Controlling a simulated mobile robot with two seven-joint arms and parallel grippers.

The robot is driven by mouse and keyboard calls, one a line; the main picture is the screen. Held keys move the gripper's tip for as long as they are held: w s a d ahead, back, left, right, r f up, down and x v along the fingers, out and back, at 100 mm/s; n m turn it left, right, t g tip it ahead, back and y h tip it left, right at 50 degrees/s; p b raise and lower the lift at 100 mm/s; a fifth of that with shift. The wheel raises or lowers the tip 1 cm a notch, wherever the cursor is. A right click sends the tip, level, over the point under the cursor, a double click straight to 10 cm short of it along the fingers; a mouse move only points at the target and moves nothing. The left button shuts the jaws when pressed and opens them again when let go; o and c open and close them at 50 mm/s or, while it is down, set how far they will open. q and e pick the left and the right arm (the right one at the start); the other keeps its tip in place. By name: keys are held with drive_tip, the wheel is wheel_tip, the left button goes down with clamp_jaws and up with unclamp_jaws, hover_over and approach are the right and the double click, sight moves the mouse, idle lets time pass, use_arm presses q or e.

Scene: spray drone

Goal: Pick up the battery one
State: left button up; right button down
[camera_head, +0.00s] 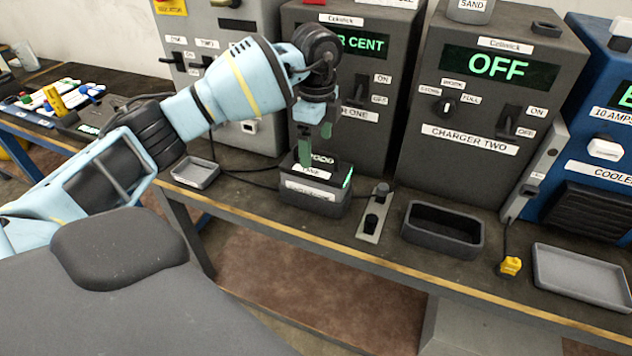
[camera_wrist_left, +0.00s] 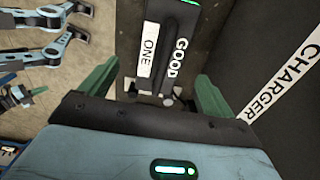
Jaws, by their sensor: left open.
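Battery one is a dark block (camera_head: 312,198) with white labels and a green light strip. It sits on the bench in front of the left charger. Its labels "ONE" and "GOOD" show on the battery in the left wrist view (camera_wrist_left: 172,45). My left gripper (camera_head: 316,142) points down over it, with green fingers spread open. In the wrist view the fingers (camera_wrist_left: 157,80) stand on either side of the battery's line, with no clear contact. The fingers partly hide the battery top in the head view. My right gripper cannot be made out.
Charger two (camera_head: 470,135) reads OFF, with an empty dark tray (camera_head: 440,247) before it. A small grey tray (camera_head: 195,173) lies left of the battery, and a switch plate (camera_head: 373,222) right. A yellow connector (camera_head: 511,266) and grey tray (camera_head: 585,278) are farther right.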

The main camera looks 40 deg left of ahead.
sight(316, 153)
use_arm(q)
drive_tip(key=shift+w+a+f, duration=0.1)
drive_tip(key=shift+a+f, duration=0.05)
drive_tip(key=shift+f, duration=2.45)
drive_tip(key=shift+c, duration=0.4)
clamp_jaws()
drive_tip(key=shift+w+r, duration=0.1)
drive_tip(key=shift+r, duration=0.15)
